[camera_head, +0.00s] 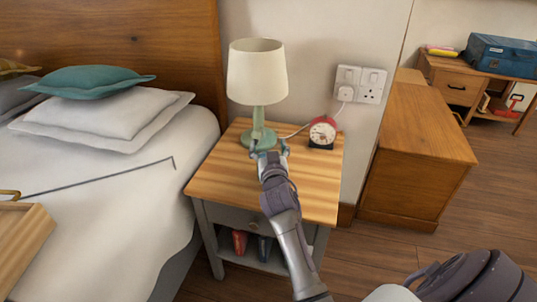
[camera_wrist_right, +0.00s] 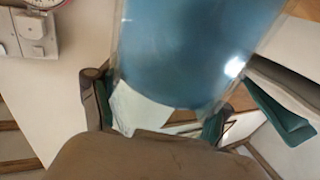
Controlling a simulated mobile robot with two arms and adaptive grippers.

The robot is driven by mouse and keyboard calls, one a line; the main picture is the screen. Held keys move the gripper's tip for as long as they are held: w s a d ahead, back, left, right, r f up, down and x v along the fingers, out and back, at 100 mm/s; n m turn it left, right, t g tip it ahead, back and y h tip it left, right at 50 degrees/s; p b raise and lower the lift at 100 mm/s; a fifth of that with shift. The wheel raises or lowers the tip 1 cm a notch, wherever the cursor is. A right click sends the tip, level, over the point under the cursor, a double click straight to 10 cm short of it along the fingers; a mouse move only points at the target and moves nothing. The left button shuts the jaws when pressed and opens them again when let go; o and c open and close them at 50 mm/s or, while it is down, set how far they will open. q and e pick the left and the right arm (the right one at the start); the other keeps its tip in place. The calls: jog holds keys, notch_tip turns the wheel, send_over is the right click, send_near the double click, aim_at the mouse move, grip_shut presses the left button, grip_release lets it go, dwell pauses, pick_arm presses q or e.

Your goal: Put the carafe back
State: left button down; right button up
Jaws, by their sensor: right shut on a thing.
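My right gripper (camera_head: 269,151) is over the back half of the wooden nightstand (camera_head: 225,178), just in front of the lamp's green base. In the right wrist view its two fingers (camera_wrist_right: 157,118) are closed on the sides of a large, glossy, translucent blue vessel, which looks like the carafe (camera_wrist_right: 190,50). The top of this view cuts the carafe off. In the head view I cannot make the carafe out at the gripper, and I cannot tell whether it touches the nightstand top. My left gripper is not in view.
A lamp (camera_head: 257,72) with a cream shade stands behind my gripper. A red alarm clock (camera_head: 322,132) stands to its right, below wall sockets (camera_head: 359,84). The nightstand's front top is clear apart from my arm. The bed (camera_head: 100,195) is close on the left.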

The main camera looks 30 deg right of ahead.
jog(key=shift+f, duration=0.9)
jog(key=shift+r, duration=0.1)
jog(key=o, duration=1.8)
